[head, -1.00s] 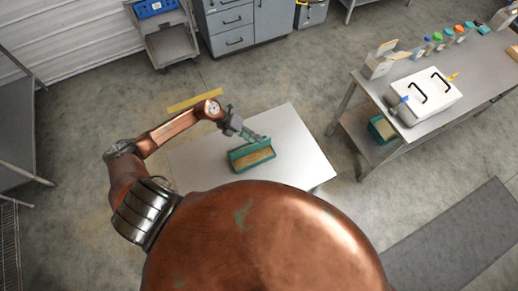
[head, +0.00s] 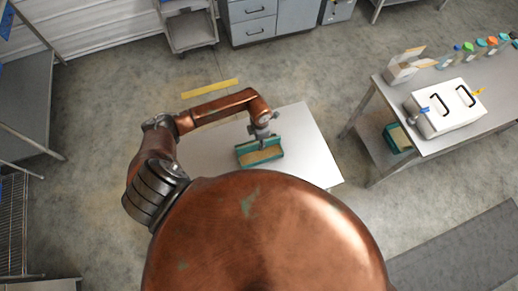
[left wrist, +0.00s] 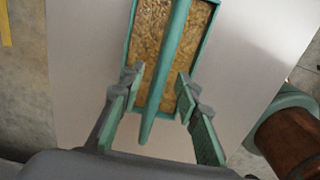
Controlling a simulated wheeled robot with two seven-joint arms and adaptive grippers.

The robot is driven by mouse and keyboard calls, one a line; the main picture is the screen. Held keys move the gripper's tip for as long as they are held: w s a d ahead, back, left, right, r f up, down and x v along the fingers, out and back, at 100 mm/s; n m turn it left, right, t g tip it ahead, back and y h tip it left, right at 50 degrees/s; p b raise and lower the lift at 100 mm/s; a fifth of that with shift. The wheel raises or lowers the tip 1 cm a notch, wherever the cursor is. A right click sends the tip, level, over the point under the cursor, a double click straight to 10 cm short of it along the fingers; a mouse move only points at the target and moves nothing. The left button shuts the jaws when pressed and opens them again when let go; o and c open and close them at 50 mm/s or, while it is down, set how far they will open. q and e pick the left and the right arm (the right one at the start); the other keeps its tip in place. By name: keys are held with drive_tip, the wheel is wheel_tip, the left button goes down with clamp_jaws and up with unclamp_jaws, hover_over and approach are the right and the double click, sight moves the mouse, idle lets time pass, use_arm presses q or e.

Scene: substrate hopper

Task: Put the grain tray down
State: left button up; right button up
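The grain tray (head: 279,145) is a teal tray with golden grain in it, resting on the white tabletop (head: 310,130). In the left wrist view its teal handle bar (left wrist: 168,65) runs lengthwise above the grain (left wrist: 196,35). My left gripper (head: 263,137) is over the tray. In the left wrist view the left gripper (left wrist: 160,76) is open, one finger on each side of the bar, with gaps between bar and fingers. My right gripper is in neither view.
A metal bench (head: 385,90) stands to the right, with a white lidded box (head: 447,108), a cardboard box (head: 402,70) and several colour-capped bottles. Another teal tray (head: 398,138) is on its lower shelf. The white tabletop is bare around the grain tray.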

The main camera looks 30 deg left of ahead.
use_arm(q)
drive_tip(key=shift+f, duration=0.75)
drive_tip(key=shift+c, duration=0.2)
clamp_jaws()
